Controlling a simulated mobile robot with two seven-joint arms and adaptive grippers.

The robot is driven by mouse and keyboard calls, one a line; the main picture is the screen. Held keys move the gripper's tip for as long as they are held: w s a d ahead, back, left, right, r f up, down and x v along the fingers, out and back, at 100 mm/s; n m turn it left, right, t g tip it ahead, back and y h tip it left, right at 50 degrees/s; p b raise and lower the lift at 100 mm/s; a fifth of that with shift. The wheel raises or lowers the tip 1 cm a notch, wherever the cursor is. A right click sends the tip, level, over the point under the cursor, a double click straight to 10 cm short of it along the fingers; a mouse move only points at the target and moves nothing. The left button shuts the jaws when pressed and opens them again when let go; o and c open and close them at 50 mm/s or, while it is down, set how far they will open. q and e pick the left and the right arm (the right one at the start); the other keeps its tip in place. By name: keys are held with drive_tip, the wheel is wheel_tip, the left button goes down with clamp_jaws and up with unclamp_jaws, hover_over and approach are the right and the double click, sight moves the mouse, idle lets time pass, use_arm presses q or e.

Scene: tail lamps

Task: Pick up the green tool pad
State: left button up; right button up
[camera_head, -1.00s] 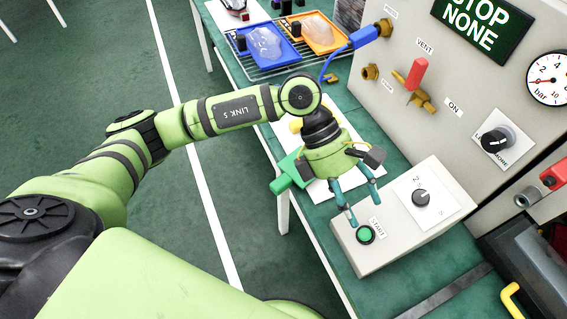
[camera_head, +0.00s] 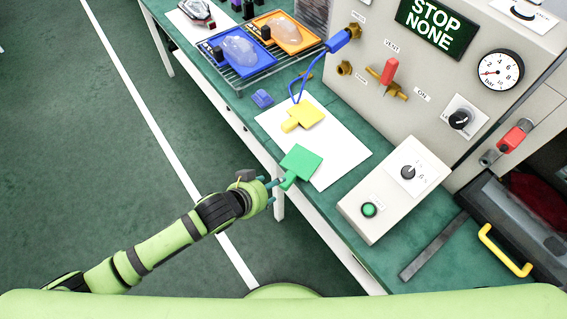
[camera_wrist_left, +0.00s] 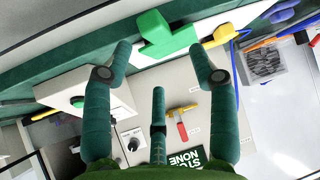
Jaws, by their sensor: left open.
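The green tool pad (camera_head: 302,160) is a flat square with a short handle, lying on a white sheet (camera_head: 340,162) near the table's front edge. Its handle points toward the edge, at my left gripper. My left gripper (camera_head: 274,189) is open and empty, its fingertips close to the handle end; contact cannot be told. In the left wrist view the green pad (camera_wrist_left: 163,36) shows at the top, beyond and between the open fingers (camera_wrist_left: 160,62). My right gripper is not in view.
A control box (camera_head: 385,203) with a green button stands to the right, before the panel (camera_head: 430,75). Blue and orange trays (camera_head: 238,56) sit on a rack at the back.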

sight(282, 186)
use_arm(q)
drive_tip(key=shift+w+d+f, duration=0.25)
drive_tip(key=shift+d+f, duration=0.05)
drive_tip(key=shift+f, duration=0.25)
drive_tip(key=shift+w+d+f, duration=0.2)
drive_tip(key=shift+d+f, duration=0.05)
drive_tip(key=shift+f, duration=0.3)
drive_tip(key=shift+s+f+p+x, duration=0.1)
drive_tip(key=shift+p+x, duration=0.2)
drive_tip(key=shift+x, duration=0.9)
drive_tip(key=shift+s+f+p+x, duration=0.15)
drive_tip(key=shift+p+x, duration=0.15)
drive_tip(key=shift+x, duration=0.85)
drive_tip(key=shift+a, duration=0.1)
clamp_jaws()
drive_tip(key=shift+s+a, duration=0.1)
